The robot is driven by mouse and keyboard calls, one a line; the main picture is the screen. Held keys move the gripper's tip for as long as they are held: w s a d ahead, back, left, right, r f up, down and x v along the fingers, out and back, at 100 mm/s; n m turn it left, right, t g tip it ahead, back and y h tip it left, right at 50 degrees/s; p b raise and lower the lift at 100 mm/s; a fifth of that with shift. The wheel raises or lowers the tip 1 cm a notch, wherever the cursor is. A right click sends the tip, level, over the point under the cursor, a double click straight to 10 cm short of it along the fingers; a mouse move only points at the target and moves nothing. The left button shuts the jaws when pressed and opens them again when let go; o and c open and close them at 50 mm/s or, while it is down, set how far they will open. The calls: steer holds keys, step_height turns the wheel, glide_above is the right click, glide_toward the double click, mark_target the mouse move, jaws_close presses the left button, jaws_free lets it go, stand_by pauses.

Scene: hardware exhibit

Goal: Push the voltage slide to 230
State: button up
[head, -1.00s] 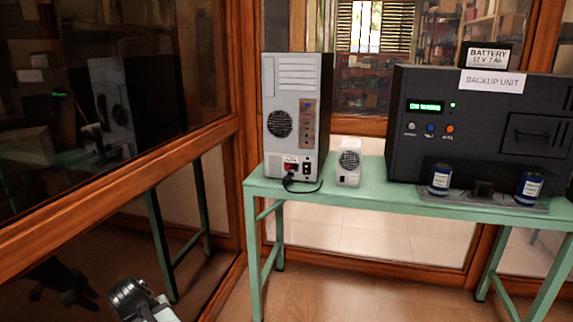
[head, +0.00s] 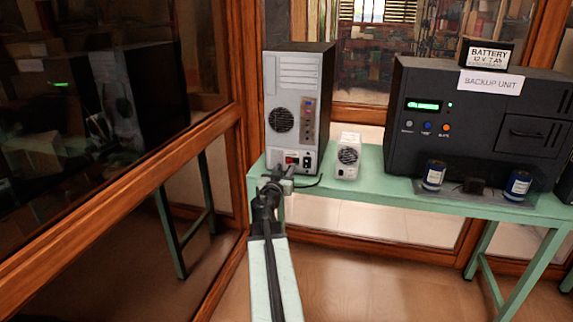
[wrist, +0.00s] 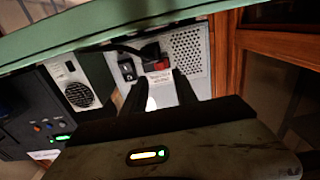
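The computer tower (head: 292,85) stands with its back panel facing me on the green table. Low on that panel is a small red part (head: 291,160), probably the voltage slide. It also shows in the wrist view (wrist: 163,64), near a black plug with a cable (wrist: 149,50) and above a white label (wrist: 161,82). Its setting is too small to read. My gripper (head: 282,172) is in front of the panel's lower part, partly hiding the plug and cable. In the wrist view its two dark fingers (wrist: 160,92) are apart, with nothing seen held between them.
A small white fan unit (head: 347,158) stands right of the tower. A wood-framed glass wall (head: 150,185) is at left.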

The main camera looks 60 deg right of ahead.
mark_target(289, 161)
steer(key=x, duration=0.5)
steer(key=shift+d, duration=0.1)
steer(key=shift+w, duration=0.1)
jaws_close()
stand_by(1.1)
